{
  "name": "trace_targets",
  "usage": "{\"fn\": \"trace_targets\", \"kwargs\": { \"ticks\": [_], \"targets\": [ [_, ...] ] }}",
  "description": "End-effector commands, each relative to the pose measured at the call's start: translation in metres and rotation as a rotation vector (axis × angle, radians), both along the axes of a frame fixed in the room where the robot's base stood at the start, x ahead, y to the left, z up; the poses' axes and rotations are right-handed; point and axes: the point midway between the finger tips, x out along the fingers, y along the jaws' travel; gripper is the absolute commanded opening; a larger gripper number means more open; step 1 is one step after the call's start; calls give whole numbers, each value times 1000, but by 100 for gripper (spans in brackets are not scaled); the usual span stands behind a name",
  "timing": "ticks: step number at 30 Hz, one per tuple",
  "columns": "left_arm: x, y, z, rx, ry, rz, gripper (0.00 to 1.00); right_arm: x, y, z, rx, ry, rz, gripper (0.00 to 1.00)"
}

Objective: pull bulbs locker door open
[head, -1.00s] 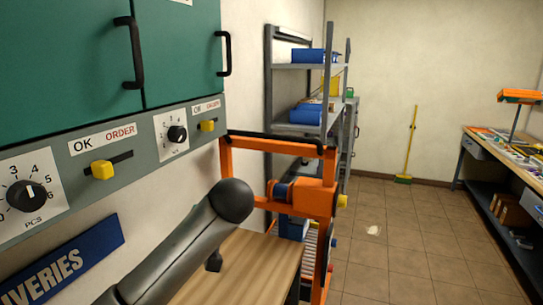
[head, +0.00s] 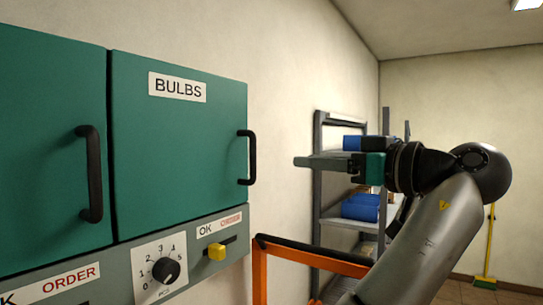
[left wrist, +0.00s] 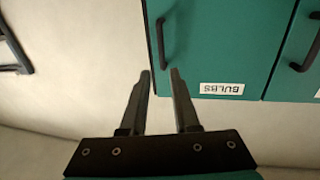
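The green bulbs locker door (head: 180,150) carries a BULBS label and is shut. Its black bar handle (head: 246,157) is at the door's right edge; the handle also shows in the left wrist view (left wrist: 161,42), where the door appears upside down. My left gripper (head: 300,161) is raised to the right of the handle, its fingers pointing left toward it. In the left wrist view its two fingers (left wrist: 161,74) are apart with nothing between them, and the handle is beyond the tips, not touched. My right gripper is not in view.
A second green door (head: 50,150) with its own handle adjoins on the left. Below is a grey panel with a dial (head: 166,270) and a yellow slider (head: 217,251). An orange frame (head: 310,257) stands below my arm. Grey shelving (head: 345,222) with blue bins is behind it.

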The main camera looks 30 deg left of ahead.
Motion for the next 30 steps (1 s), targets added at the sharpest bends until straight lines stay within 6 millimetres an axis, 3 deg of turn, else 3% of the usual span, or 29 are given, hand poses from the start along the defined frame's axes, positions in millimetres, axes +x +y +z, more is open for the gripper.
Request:
{"fn": "trace_targets", "kwargs": {
  "ticks": [18,24,30],
  "targets": [
    [32,116,2,2,5,4,30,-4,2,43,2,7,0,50],
    [39,137,0,1,4,0,30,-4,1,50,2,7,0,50],
    [40,143,-1,0,2,0,30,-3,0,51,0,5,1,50]
  ]
}}
